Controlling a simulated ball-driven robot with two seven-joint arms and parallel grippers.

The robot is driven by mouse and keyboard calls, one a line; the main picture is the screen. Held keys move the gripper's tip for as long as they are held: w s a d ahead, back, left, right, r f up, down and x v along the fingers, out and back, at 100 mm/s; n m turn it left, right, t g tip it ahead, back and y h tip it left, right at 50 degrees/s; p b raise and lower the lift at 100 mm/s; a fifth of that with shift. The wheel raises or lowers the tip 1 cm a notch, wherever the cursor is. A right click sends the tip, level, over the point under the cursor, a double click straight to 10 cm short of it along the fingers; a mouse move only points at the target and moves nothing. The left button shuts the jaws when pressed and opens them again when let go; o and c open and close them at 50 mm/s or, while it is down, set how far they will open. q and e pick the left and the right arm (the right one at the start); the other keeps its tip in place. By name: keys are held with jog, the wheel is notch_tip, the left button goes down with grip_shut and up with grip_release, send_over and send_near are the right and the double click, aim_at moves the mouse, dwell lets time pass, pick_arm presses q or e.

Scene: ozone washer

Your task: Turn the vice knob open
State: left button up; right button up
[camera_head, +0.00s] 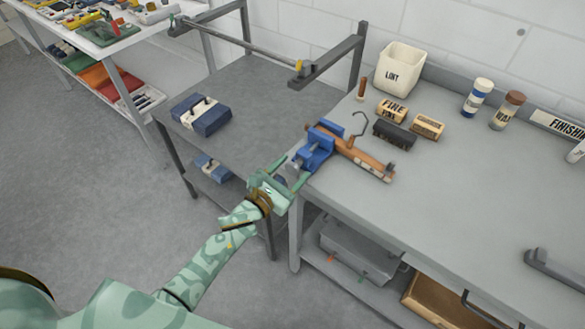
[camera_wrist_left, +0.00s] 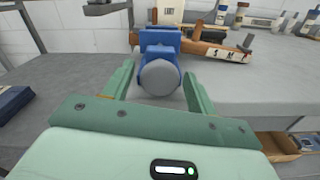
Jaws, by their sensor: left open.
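A blue vice (camera_head: 316,146) is mounted at the left front corner of the grey workbench. My left gripper (camera_head: 288,172) is open, just in front of the vice. In the wrist view its two fingers (camera_wrist_left: 160,84) stand on either side of the knob with gaps, not visibly touching it. My right gripper is not in view.
The workbench (camera_head: 460,200) holds a white bin (camera_head: 399,68), sanding blocks (camera_head: 391,111) and two jars (camera_head: 478,97) towards the back. A lower grey table (camera_head: 235,85) with a blue case (camera_head: 201,115) and a metal rail stands left. Open floor (camera_head: 80,170) lies further left.

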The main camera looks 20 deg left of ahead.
pick_arm(q)
jog(key=shift+w+d, duration=0.15)
jog(key=shift+w, duration=0.25)
jog(key=c, duration=0.9)
jog(key=shift+n, duration=0.3)
